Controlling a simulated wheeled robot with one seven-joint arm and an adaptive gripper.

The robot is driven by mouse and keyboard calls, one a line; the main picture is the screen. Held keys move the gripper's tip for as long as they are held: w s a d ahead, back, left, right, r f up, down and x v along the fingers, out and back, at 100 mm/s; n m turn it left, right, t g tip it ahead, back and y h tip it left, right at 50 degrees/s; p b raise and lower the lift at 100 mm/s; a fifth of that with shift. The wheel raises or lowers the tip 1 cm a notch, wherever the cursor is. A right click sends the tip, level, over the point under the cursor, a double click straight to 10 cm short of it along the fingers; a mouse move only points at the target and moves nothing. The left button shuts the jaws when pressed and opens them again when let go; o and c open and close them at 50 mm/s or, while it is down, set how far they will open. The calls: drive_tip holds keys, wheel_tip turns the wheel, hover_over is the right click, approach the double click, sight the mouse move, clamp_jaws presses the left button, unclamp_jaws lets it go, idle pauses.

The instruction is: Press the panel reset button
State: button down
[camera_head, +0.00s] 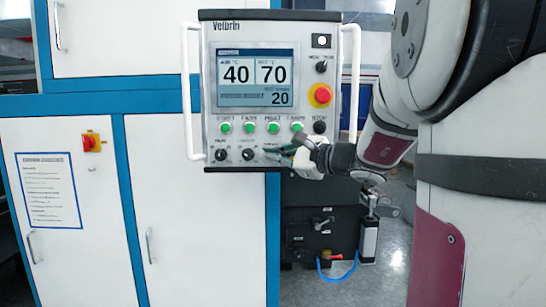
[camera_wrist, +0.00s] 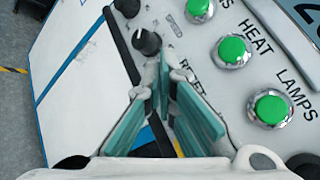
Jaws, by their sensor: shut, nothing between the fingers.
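The control panel (camera_head: 207,100) is a white board with a screen, green buttons and dark knobs. Part of a label that seems to read RESET (camera_wrist: 194,78) shows beside my fingertips in the wrist view. The reset button itself cannot be made out; my fingers cover that spot. My gripper (camera_head: 275,152) is shut and empty at the lower middle of the panel, right of two black knobs and below the green buttons. In the wrist view my gripper (camera_wrist: 165,75) has its fingertips at or very close to the panel face; contact cannot be told.
Green buttons, including the LAMPS button (camera_wrist: 271,108) and HEAT button (camera_wrist: 232,50), sit close to my fingers. A black knob (camera_wrist: 147,42) is just beyond the tips. A red emergency stop (camera_head: 320,95) and white side handles (camera_head: 190,90) are on the panel. White cabinets (camera_head: 185,220) stand behind.

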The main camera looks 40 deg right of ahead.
drive_tip(key=shift+w+d, duration=0.15)
drive_tip(key=shift+w, duration=0.05)
drive_tip(key=shift+s, duration=0.15)
idle(0.5)
drive_tip(key=shift+s+a, duration=0.5)
drive_tip(key=shift+s, duration=0.05)
drive_tip(key=shift+s, duration=0.1)
drive_tip(key=s+a, duration=0.1)
drive_tip(key=s, duration=0.1)
drive_tip(key=s+a, duration=0.1)
drive_tip(key=s, duration=0.1)
drive_tip(key=shift+a, duration=0.4)
idle(0.4)
